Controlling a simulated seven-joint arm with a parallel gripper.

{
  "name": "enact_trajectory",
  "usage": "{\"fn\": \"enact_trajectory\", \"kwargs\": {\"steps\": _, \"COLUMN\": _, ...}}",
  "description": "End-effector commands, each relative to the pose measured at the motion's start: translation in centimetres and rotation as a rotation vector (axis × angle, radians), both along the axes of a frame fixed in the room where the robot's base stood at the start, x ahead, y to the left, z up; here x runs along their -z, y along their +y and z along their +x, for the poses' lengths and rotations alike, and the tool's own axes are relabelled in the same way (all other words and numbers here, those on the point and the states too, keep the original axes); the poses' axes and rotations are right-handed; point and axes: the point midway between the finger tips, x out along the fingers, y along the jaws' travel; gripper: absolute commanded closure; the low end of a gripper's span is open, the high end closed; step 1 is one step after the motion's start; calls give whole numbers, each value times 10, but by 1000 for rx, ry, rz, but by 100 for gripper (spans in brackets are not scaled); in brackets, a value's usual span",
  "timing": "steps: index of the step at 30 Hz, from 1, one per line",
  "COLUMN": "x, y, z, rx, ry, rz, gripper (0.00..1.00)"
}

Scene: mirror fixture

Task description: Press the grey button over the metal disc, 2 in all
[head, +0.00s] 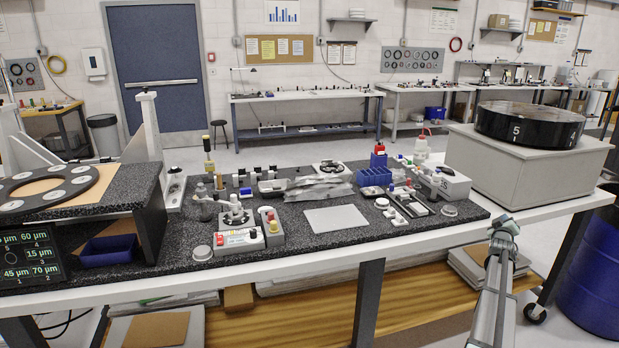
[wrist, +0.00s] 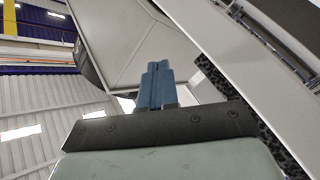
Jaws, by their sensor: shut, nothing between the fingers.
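My gripper (wrist: 156,68) shows in the wrist view, with its two blue fingers together and nothing between them. It is away from the worktop items, with a pale grey box-like surface behind it. In the head view my arm rises at the lower right, and its fingertips cannot be made out. Small round metal discs lie on the dark speckled worktop: one at the front left (head: 202,253), another at the right (head: 448,210). I cannot tell which button is the grey one over a disc.
A grey plate (head: 336,219) lies mid-worktop. A large black drum (head: 530,125) sits on a grey pedestal (head: 500,158) at the right. A raised ring stand (head: 60,187) is at the left.

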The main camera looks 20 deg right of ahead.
Motion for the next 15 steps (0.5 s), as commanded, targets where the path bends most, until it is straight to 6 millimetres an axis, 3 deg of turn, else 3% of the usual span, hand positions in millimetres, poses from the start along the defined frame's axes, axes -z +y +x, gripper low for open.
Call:
{"fn": "enact_trajectory", "kwargs": {"steps": 1, "x": -19, "y": 2, "z": 2, "rx": -4, "ry": 59, "rz": -65, "gripper": 100}}
{"fn": "enact_trajectory", "kwargs": {"steps": 10, "x": -112, "y": 17, "z": 14, "rx": 4, "ry": 437, "rz": -446, "gripper": 100}}
{"fn": "enact_trajectory", "kwargs": {"steps": 15, "x": -156, "y": 44, "z": 43, "rx": 3, "ry": 587, "rz": -580, "gripper": 100}}
